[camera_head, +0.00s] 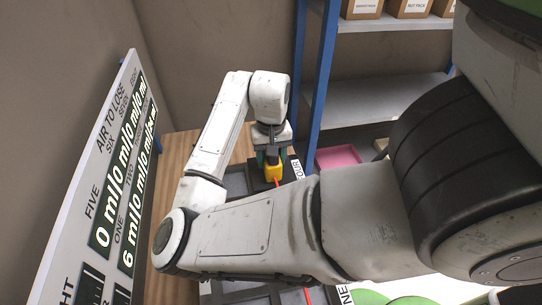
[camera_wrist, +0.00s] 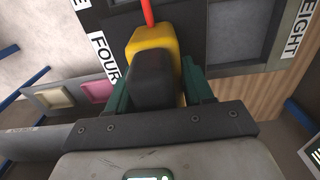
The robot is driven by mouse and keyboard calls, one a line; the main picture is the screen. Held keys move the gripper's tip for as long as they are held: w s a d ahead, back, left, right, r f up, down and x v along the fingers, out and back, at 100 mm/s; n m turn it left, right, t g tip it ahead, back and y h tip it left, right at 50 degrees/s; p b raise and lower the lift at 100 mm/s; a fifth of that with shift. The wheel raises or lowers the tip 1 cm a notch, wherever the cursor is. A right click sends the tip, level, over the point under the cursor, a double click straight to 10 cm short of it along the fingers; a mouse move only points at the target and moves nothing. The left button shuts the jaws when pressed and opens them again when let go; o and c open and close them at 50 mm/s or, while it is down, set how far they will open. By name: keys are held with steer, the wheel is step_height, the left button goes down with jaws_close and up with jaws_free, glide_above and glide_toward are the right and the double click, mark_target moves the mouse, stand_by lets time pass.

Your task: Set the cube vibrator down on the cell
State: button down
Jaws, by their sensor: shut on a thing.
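The cube vibrator is a yellow block (camera_head: 274,173) with a black part and a red rod or cable. It also shows in the wrist view (camera_wrist: 153,38), where its black part (camera_wrist: 153,80) faces the camera. My gripper (camera_head: 271,160) is shut on it, with green fingers on both sides. The dark-framed cells with grey recesses lie below and beyond it; a grey cell (camera_wrist: 222,35) shows between the FOUR (camera_wrist: 105,58) and EIGHT (camera_wrist: 297,30) labels. Whether the vibrator touches a cell is hidden by my gripper and arm.
A lettered board (camera_head: 118,150) stands at the left. A blue post (camera_head: 319,80) and shelves with cardboard boxes (camera_head: 408,8) stand behind. A pink tray (camera_head: 338,157) lies right of the cells. My arm hides much of the near cells.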

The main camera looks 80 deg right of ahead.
steer(key=shift+f+b, duration=0.45)
steer(key=shift+f, duration=0.3)
steer(key=shift+c, duration=1.8)
jaws_free()
steer(key=shift+f, duration=0.1)
step_height(320, 180, up, 11)
steer(key=shift+f, duration=0.1)
